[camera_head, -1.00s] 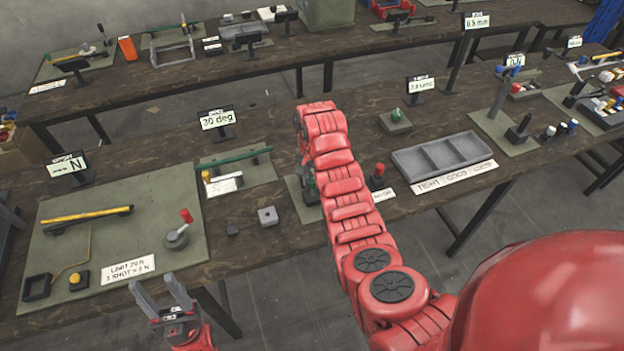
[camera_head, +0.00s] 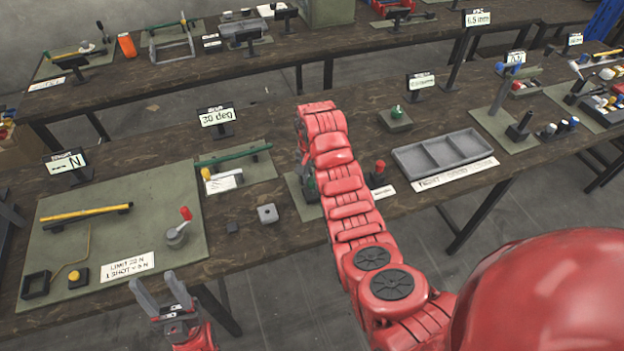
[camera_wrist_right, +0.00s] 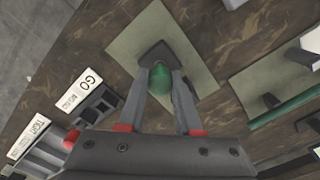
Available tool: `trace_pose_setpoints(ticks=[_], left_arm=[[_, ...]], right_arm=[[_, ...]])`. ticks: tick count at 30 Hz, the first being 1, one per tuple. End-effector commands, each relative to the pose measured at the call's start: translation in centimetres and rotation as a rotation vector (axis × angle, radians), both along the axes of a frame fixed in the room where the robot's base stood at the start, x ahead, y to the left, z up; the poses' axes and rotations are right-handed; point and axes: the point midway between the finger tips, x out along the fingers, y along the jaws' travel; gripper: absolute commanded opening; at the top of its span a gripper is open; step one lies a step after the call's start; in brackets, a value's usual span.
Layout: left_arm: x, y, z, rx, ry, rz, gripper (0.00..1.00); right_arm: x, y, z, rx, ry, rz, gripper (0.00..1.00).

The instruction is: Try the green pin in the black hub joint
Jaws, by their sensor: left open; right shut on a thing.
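In the right wrist view, a green pin (camera_wrist_right: 160,82) stands between the fingers of my right gripper (camera_wrist_right: 164,72), which is shut on it. The black hub joint (camera_wrist_right: 154,52) lies just beyond the fingertips on a grey-green mat, with the pin's end at or very near it. Whether the pin sits inside the hub is hidden. In the head view, my red right arm covers most of this spot; part of the dark hub shows beside it (camera_head: 310,191). My left gripper (camera_head: 155,285) is open and empty near the table's front edge.
Left are a small metal block (camera_head: 267,213) and a large mat (camera_head: 110,235) with a yellow bar.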

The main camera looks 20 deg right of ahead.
Motion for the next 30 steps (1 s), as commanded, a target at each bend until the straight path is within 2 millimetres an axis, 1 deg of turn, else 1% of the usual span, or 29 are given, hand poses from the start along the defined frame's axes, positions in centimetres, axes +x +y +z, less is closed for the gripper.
trace_pose_setpoints(ticks=[19,30], left_arm=[[0.0,0.0,0.0,0.000,0.000,0.000,0.50],[0.0,0.0,0.4,0.000,0.000,0.000,0.50]], right_arm=[[0.0,0.0,0.2,0.000,0.000,0.000,0.00],[0.1,0.0,2.0,0.000,-0.003,0.000,0.00]])
